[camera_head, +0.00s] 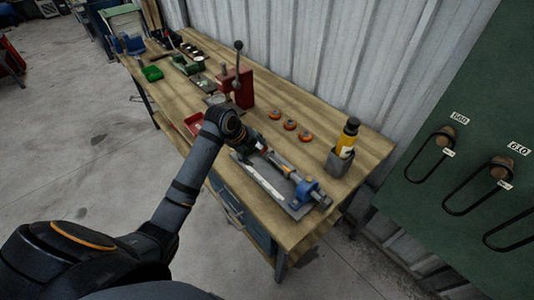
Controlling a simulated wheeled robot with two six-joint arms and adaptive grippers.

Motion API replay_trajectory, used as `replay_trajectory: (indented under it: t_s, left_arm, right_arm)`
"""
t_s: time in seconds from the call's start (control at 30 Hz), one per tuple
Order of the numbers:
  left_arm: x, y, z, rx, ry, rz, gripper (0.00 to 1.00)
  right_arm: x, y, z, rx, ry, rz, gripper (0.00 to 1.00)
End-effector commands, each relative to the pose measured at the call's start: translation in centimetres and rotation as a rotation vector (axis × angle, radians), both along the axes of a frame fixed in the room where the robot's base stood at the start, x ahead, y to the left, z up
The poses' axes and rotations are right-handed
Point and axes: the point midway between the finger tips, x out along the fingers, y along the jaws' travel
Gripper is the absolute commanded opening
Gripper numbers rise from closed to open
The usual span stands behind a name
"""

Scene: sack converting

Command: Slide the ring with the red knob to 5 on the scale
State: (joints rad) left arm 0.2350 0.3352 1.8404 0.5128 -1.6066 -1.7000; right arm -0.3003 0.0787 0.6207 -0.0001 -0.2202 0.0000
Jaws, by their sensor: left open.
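A long metal fixture lies on the wooden workbench, with a pale scale strip (264,180) along its near side. A blue block (306,190) sits at its right end, and a yellowish rod part (286,169) shows beside it. My left gripper (262,150) is over the fixture's left end, with its arm coming in from the left. The gripper is open, though its fingers are small and dark here. The ring with the red knob cannot be clearly made out; my gripper and wrist cover that end. The scale's figures are too small to read. My right gripper is not in view.
A red lever press (237,85) stands behind my wrist. A red tray (193,124) lies left of my wrist. A green board with hooks is at right.

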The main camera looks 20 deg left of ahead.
Motion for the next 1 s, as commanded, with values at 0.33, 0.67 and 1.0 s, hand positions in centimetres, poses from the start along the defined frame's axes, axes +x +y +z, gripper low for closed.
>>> replay_trajectory:
  t_s: [0.33, 0.67, 1.0]
  left_arm:
    - [2.1, 0.4, 2.1, 0.051, -0.053, -0.175, 0.66]
    - [4.7, -1.0, -3.3, 0.048, -0.049, -0.172, 0.66]
    - [6.4, -1.8, -6.8, 0.052, -0.052, -0.173, 0.66]
  right_arm:
    - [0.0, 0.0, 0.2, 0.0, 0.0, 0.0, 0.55]
    - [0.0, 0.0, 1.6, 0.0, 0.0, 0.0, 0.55]
    - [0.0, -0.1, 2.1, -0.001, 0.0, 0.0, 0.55]
